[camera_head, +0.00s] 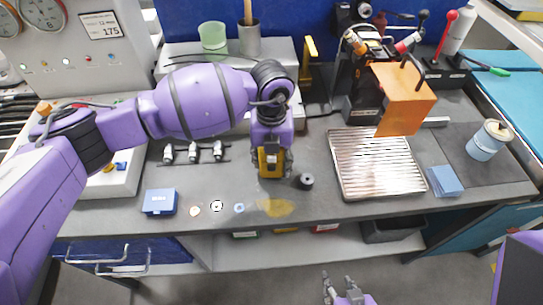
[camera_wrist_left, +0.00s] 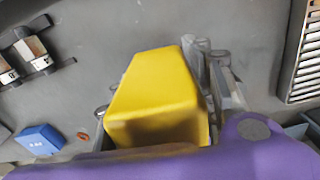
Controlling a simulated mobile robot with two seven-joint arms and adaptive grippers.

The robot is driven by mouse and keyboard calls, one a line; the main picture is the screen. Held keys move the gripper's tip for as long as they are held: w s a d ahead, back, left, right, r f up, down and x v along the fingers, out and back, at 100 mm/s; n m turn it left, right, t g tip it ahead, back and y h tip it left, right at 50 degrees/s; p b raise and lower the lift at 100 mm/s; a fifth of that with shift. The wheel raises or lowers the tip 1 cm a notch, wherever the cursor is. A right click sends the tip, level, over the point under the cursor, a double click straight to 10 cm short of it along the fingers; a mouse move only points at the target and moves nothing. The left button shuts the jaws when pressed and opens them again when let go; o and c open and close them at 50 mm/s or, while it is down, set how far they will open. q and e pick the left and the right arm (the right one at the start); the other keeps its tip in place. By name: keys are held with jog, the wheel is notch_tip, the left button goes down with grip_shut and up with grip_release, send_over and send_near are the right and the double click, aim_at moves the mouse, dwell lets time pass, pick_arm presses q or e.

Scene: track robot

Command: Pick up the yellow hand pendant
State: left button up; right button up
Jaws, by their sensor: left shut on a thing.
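The yellow hand pendant (camera_head: 270,163) is between the fingers of my left gripper (camera_head: 273,172), over the middle of the grey workbench (camera_head: 330,206). In the left wrist view the pendant (camera_wrist_left: 155,90) is a plain yellow block filling the space between the fingers. My left gripper points down and is shut on it. I cannot tell whether the pendant touches the bench. My right gripper (camera_head: 340,284) is low in the head view, in front of the bench, with its fingers apart and empty.
A small black cylinder (camera_head: 306,181) stands just right of the pendant. A blue box (camera_head: 160,201) and small rings lie to the left. A flat yellow patch (camera_head: 275,207) marks the front.

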pick_arm(q)
jog(key=shift+r, duration=0.45)
jog(key=r, duration=0.3)
jog(key=shift+s+r, duration=0.2)
jog(key=shift+s, duration=0.15)
jog(key=s+r, duration=0.3)
jog(key=s, duration=0.1)
jog(key=s+r+p, duration=0.1)
jog(key=s+r, duration=0.1)
jog(key=s, duration=0.3)
jog(key=s+a+r, duration=0.1)
jog(key=s+r, duration=0.2)
jog(key=s, duration=0.1)
jog(key=shift+s+r, duration=0.15)
jog(key=shift+r, duration=0.2)
pick_arm(e)
jog(key=shift+w+a+r, duration=0.1)
jog(key=shift+w+r, duration=0.1)
jog(key=shift+r, duration=0.5)
jog(key=shift+w, duration=0.1)
